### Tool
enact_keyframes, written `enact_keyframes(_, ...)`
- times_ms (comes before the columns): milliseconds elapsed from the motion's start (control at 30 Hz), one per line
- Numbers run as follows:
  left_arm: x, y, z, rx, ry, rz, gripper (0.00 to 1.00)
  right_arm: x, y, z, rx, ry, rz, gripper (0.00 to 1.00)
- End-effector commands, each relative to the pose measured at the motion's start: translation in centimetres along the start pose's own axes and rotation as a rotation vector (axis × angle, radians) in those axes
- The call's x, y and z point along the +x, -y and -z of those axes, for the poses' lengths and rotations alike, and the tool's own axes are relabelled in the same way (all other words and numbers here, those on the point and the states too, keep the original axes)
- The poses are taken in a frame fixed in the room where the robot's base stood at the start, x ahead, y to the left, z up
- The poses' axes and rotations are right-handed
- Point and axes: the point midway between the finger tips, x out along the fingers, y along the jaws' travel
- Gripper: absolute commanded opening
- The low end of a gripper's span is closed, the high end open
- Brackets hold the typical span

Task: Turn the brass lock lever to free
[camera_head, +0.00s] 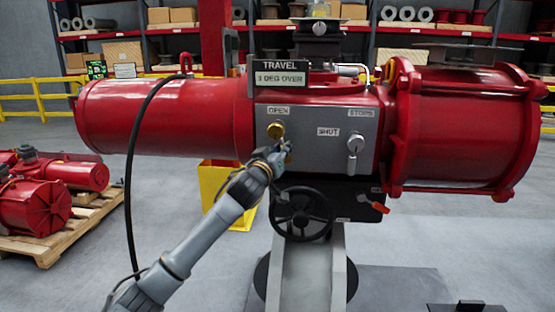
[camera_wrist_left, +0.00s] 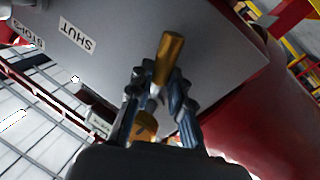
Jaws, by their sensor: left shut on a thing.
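The brass lock lever (camera_head: 276,130) is on the grey front panel (camera_head: 310,115) of the red valve actuator, just under the OPEN label. My left gripper (camera_head: 287,152) is at the panel, right at the lever. In the left wrist view, the brass lever (camera_wrist_left: 169,55) shows as a short cylinder at the fingertips, with the left gripper (camera_wrist_left: 157,86) shut on it. A second, rounder brass part (camera_wrist_left: 146,126) shows lower between the fingers. The fingers partly hide the brass parts. My right gripper is not in view.
A silver lever (camera_head: 355,145) sits to the right, by the SHUT label. A black handwheel (camera_head: 303,213) and an orange-red handle (camera_head: 380,208) are below the panel. A black hose (camera_head: 131,170) hangs on the left.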

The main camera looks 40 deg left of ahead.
Motion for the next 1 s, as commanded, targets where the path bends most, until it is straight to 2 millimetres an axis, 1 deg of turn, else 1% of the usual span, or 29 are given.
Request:
enact_keyframes(33, 0.1, -0.2, -0.8, -0.054, -0.011, -0.001, 0.0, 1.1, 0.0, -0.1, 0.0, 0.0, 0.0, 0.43)
enact_keyframes(300, 0.4, -1.6, -0.4, -0.29, -0.073, -0.001, 0.0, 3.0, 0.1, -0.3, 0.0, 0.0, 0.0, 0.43)
enact_keyframes(500, 0.7, -2.5, 0.0, -0.431, -0.11, 0.0, 0.0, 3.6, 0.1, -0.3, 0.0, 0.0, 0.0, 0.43)
enact_keyframes(700, 0.8, -3.0, 0.3, -0.529, -0.136, 0.001, 0.0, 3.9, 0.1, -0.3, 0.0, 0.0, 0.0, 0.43)
enact_keyframes(1000, 0.9, -3.2, 0.6, -0.591, -0.154, 0.002, 0.0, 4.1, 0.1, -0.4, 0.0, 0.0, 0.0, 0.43)
